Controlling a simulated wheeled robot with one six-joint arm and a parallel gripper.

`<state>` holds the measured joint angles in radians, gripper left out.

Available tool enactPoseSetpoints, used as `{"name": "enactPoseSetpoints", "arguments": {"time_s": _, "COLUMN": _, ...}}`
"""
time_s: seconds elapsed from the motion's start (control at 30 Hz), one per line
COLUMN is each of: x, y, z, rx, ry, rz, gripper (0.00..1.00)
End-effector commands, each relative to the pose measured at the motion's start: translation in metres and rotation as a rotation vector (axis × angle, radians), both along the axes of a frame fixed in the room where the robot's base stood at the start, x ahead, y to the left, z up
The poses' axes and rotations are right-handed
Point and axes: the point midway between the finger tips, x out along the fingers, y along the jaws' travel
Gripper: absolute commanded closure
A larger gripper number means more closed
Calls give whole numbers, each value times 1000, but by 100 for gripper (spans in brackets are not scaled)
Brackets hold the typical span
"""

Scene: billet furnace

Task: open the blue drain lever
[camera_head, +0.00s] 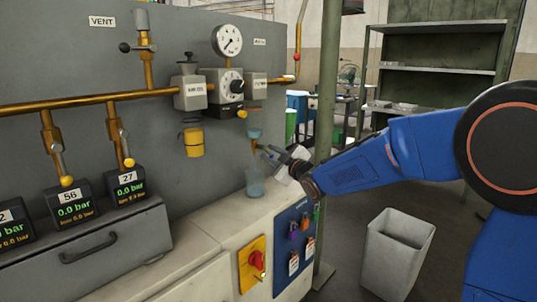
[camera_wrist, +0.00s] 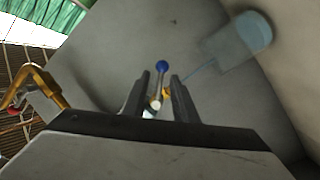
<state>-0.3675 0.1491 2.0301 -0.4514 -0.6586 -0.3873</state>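The blue drain lever shows in the wrist view as a thin light rod with a blue ball tip (camera_wrist: 162,66). My gripper (camera_wrist: 160,78) is open, with one dark finger on each side of the lever in the picture. I cannot tell whether either finger touches it or how deep it sits between them. In the head view my gripper (camera_head: 264,150) is beside a small brass fitting under a teal funnel-like part (camera_head: 254,133). The lever itself is not clear there. A clear cup with bluish content (camera_head: 255,185) stands on the ledge below and shows in the wrist view (camera_wrist: 238,40).
The grey panel wall (camera_head: 100,60) with brass pipes and gauges is close on the left. A yellow-backed red switch (camera_head: 255,262) and a blue lock board (camera_head: 293,245) are on the cabinet front. A grey bin (camera_head: 397,255) stands on the floor at right.

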Motion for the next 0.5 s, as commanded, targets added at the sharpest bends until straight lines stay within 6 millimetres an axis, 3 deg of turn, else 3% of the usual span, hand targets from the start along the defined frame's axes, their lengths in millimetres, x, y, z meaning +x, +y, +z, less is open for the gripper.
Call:
{"name": "enactPoseSetpoints", "arguments": {"time_s": 0.2, "x": 11, "y": 8, "z": 0, "rx": 0, "ry": 1, "rz": 1, "gripper": 74}}
{"name": "enactPoseSetpoints", "arguments": {"time_s": 0.5, "x": 12, "y": 9, "z": 0, "rx": 0, "ry": 0, "rz": 0, "gripper": 77}}
